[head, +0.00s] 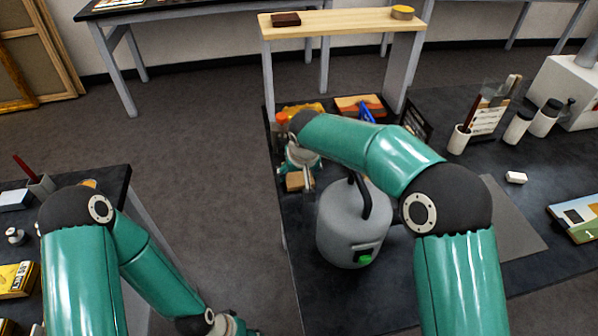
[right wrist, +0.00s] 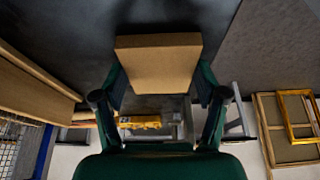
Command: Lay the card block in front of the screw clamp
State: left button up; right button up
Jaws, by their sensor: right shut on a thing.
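The card block (right wrist: 158,62) is a tan block between the fingers of my right gripper (right wrist: 160,98) in the right wrist view. In the head view its tan face (head: 295,181) shows low beside my right gripper (head: 303,168), near the bench's left edge. The right gripper is shut on it; whether the block touches the bench is unclear. I cannot pick out the screw clamp for certain; a yellow-orange thing (head: 304,108) lies behind the gripper, partly hidden by my right arm. My left gripper (head: 232,327) is at the bottom edge, mostly cut off.
A grey canister (head: 350,232) with a black handle stands close right of the gripper. A wooden shelf (head: 340,23) spans the back of the dark bench (head: 300,262). A white eraser-like block (head: 516,177) and jars (head: 518,128) are to the right. Open floor lies left.

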jog(key=shift+f, duration=0.15)
jog(key=o, duration=1.2)
jog(key=shift+o, duration=0.2)
jog(key=a+v, duration=0.1)
jog(key=v, duration=1.1)
jog(key=shift+d+r+b, duration=0.2)
jog(key=shift+d+b, duration=0.25)
jog(key=shift+r, duration=0.1)
